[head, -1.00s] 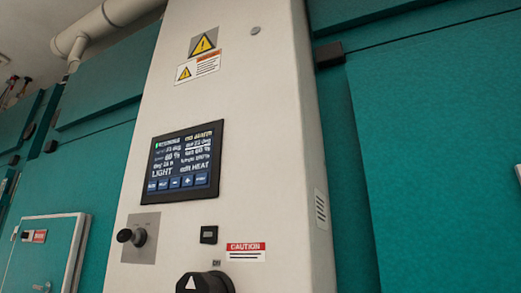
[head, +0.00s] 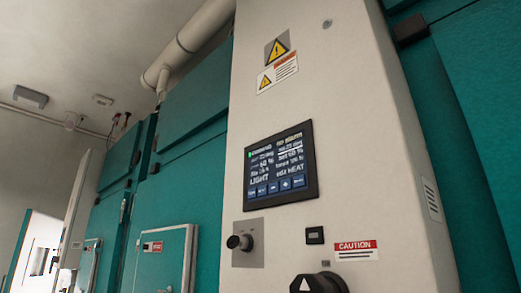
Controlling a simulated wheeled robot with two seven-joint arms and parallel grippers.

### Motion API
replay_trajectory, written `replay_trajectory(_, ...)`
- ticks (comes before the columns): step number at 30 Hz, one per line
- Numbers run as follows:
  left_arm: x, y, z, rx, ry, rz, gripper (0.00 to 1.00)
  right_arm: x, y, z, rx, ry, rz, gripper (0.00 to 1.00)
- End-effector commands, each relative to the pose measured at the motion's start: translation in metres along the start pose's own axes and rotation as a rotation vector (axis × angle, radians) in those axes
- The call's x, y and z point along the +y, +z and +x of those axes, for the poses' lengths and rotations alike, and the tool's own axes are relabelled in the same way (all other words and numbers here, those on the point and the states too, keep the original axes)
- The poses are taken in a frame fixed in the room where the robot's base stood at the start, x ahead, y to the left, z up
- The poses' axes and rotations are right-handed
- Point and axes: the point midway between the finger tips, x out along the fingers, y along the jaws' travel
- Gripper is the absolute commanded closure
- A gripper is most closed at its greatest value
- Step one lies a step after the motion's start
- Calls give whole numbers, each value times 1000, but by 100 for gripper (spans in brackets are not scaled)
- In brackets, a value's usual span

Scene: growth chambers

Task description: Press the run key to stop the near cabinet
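The near cabinet's white control column (head: 345,100) stands right of centre in the head view. Neither gripper is in view.
Below the panel are a black knob on a metal plate (head: 247,242), a small black switch (head: 315,235), a caution label (head: 356,250) and a large black rotary switch (head: 318,284). Teal cabinet doors (head: 185,180) flank the column. A pale open door (head: 78,215) stands at far left.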

Motion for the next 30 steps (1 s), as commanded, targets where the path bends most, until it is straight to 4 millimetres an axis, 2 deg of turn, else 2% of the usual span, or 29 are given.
replay_trajectory(9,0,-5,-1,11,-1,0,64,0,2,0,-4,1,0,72)
replay_trajectory(10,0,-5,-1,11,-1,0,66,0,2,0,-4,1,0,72)
replay_trajectory(12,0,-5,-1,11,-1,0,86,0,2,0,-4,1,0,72)
replay_trajectory(14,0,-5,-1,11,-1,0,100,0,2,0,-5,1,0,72)
replay_trajectory(30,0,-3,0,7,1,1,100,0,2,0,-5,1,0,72)
